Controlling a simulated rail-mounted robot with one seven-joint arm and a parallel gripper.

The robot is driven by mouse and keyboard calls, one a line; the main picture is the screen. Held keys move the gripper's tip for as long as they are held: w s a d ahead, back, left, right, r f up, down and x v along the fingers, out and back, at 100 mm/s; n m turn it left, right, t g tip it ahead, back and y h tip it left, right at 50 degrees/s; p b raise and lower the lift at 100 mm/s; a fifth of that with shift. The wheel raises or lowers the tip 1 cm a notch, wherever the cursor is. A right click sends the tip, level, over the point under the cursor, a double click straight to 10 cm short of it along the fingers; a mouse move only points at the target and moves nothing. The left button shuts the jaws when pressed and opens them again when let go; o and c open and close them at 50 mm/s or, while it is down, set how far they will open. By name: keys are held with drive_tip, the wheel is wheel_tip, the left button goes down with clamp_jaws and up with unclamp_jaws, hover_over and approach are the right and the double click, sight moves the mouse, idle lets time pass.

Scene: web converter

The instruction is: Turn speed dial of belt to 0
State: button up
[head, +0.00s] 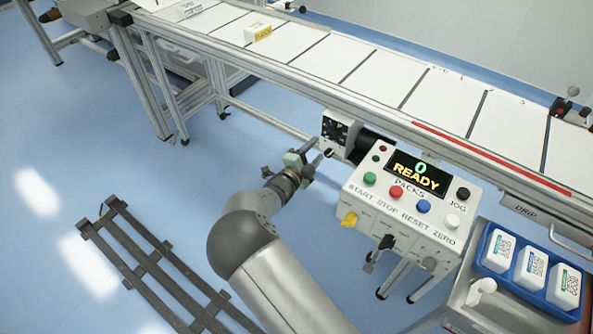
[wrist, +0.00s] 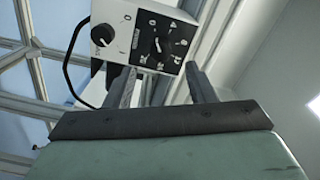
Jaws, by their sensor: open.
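In the wrist view, a pale control box (wrist: 118,17) carries a black round-scaled dial (wrist: 157,45) with white marks around it. The dial's setting is too small to read. A second black knob (wrist: 102,35) sits at the box's left. My gripper (wrist: 157,76) is open, its two fingers pointing at the box, with the dial between them in the picture. I cannot tell whether they touch it.
A control panel (head: 365,200) with buttons and a display reading "0 READY" stands right of my gripper. A blue tray (head: 488,254) with white packs is further right. A dark rack (head: 150,262) lies on the floor at left. A black cable (wrist: 72,60) hangs beside the dial box.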

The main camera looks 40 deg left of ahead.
drive_tip(key=s+d, duration=0.1)
drive_tip(key=s, duration=0.9)
drive_tip(key=shift+d, duration=0.3)
drive_tip(key=shift+a, duration=0.1)
